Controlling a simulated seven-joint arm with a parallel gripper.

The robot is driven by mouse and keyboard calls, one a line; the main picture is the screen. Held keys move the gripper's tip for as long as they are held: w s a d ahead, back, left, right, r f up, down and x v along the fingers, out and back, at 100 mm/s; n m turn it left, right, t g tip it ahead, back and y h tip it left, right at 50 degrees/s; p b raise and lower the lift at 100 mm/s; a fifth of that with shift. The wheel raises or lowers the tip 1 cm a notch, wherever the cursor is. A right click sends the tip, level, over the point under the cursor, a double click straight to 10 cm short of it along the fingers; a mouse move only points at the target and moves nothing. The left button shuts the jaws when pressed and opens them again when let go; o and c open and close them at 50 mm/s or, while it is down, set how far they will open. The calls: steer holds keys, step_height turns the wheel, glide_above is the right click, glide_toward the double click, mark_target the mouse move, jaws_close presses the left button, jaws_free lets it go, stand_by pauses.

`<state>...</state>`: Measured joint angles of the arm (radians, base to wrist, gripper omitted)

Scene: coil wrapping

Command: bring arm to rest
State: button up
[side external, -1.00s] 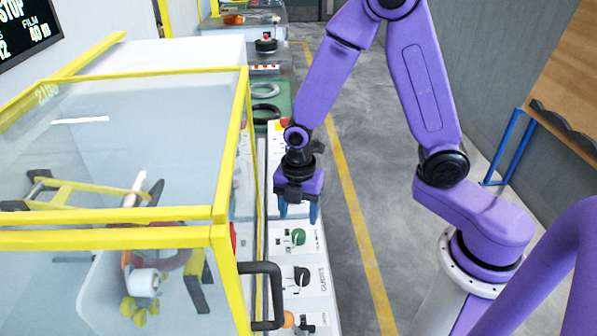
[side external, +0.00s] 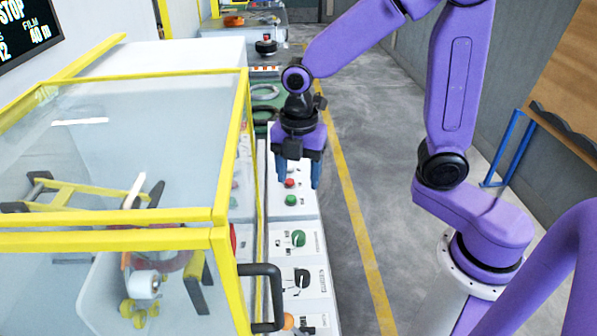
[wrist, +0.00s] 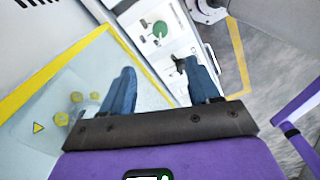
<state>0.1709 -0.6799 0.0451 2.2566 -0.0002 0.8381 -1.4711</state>
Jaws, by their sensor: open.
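My gripper (side external: 297,173) hangs fingers down above the white control panel (side external: 308,262), with two blue fingers apart and nothing between them. In the wrist view my gripper (wrist: 160,88) also shows open and empty, with the panel beyond the fingers. The panel carries a red button (side external: 290,183), a green button (side external: 291,200), a green knob (side external: 298,239) and a black knob (side external: 301,277). I cannot tell the exact height of the fingers above the panel.
A yellow-framed clear guard (side external: 120,150) stands left of my gripper, with a dark handle (side external: 277,300) at its corner. A coil (side external: 170,260) shows inside. A screen (side external: 28,28) reads STOP.

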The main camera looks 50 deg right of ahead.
steer(key=s+d+r+m, duration=0.1)
steer(key=s+d+m, duration=0.1)
steer(key=s+m, duration=0.3)
steer(key=s+d+r+m, duration=0.1)
steer(key=s+d+m, duration=0.2)
steer(key=s, duration=1.1)
steer(key=shift+s+m, duration=0.2)
steer(key=shift+m, duration=0.9)
